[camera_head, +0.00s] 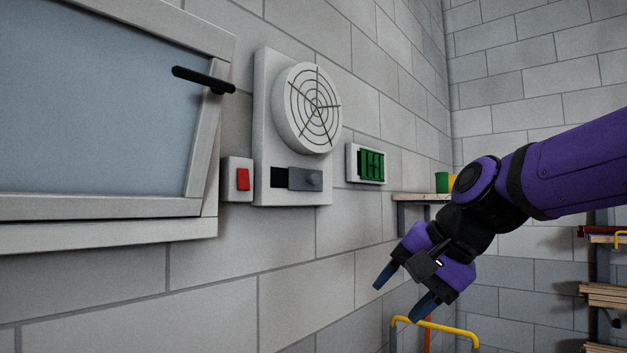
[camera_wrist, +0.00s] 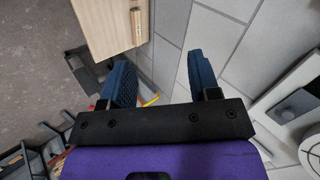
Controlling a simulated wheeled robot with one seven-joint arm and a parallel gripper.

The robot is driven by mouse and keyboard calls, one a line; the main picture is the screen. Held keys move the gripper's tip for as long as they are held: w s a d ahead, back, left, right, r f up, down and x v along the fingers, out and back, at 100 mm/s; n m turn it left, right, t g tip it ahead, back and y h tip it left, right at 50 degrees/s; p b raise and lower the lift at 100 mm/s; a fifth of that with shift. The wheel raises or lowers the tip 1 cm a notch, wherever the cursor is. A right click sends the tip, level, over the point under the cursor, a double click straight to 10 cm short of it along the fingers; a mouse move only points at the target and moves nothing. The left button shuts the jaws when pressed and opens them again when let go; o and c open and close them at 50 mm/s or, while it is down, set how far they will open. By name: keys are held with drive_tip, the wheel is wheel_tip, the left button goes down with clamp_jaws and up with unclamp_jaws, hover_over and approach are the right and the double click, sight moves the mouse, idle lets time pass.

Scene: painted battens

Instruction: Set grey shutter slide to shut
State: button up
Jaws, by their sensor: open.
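The grey shutter slide (camera_head: 298,179) with its round knob (camera_head: 314,178) sits in a track low on a pale vent panel (camera_head: 262,120), under a round fan grille (camera_head: 312,107). The slide covers the track's right part. A black opening (camera_head: 278,177) shows at its left. In the wrist view the slide (camera_wrist: 295,106) is at the right edge. My gripper (camera_head: 397,302) is open and empty, below and to the right of the slide, pointing down-left and apart from the wall fittings. Its two blue fingers also show spread in the wrist view (camera_wrist: 161,74).
A red switch (camera_head: 243,179) is left of the panel, beside a window with a black handle (camera_head: 205,80). A green slatted vent (camera_head: 371,164) is to the right. A shelf (camera_head: 421,197) and yellow rail (camera_head: 436,326) stand near my gripper. The wall below the panel is bare.

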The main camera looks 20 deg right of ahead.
drive_tip(key=w+r+m+t+y, duration=0.4)
drive_tip(key=w+r+m, duration=0.7)
drive_tip(key=w, duration=0.5)
drive_tip(key=m+t+y, duration=0.1)
drive_tip(key=m+t, duration=0.4)
drive_tip(key=m, duration=0.5)
approach(316, 178)
drive_tip(key=x, duration=1)
drive_tip(key=shift+w+a, duration=0.15)
drive_tip(key=shift+w, duration=0.2)
drive_tip(key=shift+c, duration=0.4)
